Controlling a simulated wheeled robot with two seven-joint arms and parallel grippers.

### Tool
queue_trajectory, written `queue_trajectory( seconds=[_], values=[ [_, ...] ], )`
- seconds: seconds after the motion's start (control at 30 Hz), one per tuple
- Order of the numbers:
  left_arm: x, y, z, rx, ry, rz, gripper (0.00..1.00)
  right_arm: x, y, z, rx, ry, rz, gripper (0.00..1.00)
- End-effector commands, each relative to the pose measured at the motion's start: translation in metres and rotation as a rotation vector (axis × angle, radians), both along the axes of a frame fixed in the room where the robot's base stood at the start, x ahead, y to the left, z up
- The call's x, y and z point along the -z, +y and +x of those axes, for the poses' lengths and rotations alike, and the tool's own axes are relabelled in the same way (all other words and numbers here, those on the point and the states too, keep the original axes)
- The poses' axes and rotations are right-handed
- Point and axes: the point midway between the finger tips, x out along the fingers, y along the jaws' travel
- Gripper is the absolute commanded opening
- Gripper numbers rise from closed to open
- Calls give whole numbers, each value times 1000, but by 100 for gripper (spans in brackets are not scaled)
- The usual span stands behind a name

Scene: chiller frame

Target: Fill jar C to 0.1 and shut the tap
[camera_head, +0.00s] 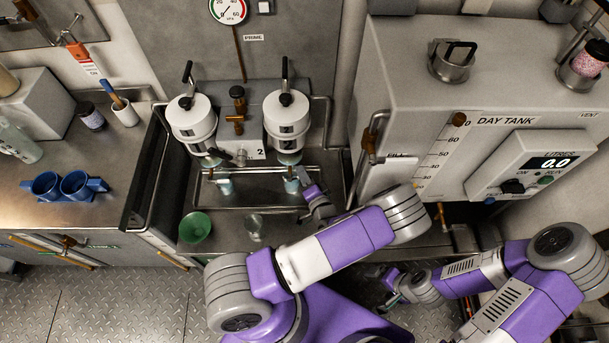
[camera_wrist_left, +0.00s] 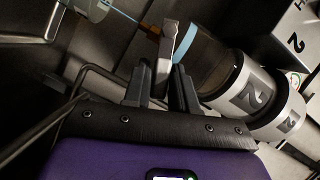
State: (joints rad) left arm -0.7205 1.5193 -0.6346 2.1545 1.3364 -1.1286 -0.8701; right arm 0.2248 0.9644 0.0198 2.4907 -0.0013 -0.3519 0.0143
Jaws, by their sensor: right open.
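Two white canisters, left (camera_head: 190,122) and right (camera_head: 287,118), stand above a metal drip tray (camera_head: 255,192). Small jars with bluish contents, left (camera_head: 225,186) and right (camera_head: 291,186), sit below them. A clear glass jar (camera_head: 255,226) stands in front of the tray. I cannot read which is jar C. My left gripper (camera_head: 306,183) is beside the right jar. In the left wrist view a flat grey lever (camera_wrist_left: 166,48) lies at the left fingertips (camera_wrist_left: 159,82); whether they grip it is unclear. My right gripper (camera_head: 390,287) is open, low and apart from the jars.
A green bowl (camera_head: 195,227) sits left of the glass jar. Blue cups (camera_head: 63,186) stand on the left counter. The day tank (camera_head: 480,75) with its meter reading 0.0 (camera_head: 553,163) fills the right.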

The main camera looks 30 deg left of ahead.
Motion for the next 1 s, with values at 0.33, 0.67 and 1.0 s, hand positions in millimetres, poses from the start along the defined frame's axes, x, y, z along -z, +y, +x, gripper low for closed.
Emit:
queue_trajectory(
  seconds=[0.33,0.67,1.0],
  values=[
    [2,-1,0,1,8,14,0,2,0,0,0,0,0,94],
    [20,-3,2,2,161,268,0,32,0,0,0,0,0,94],
    [24,-3,1,3,246,391,0,41,0,0,0,0,0,94]
  ],
)
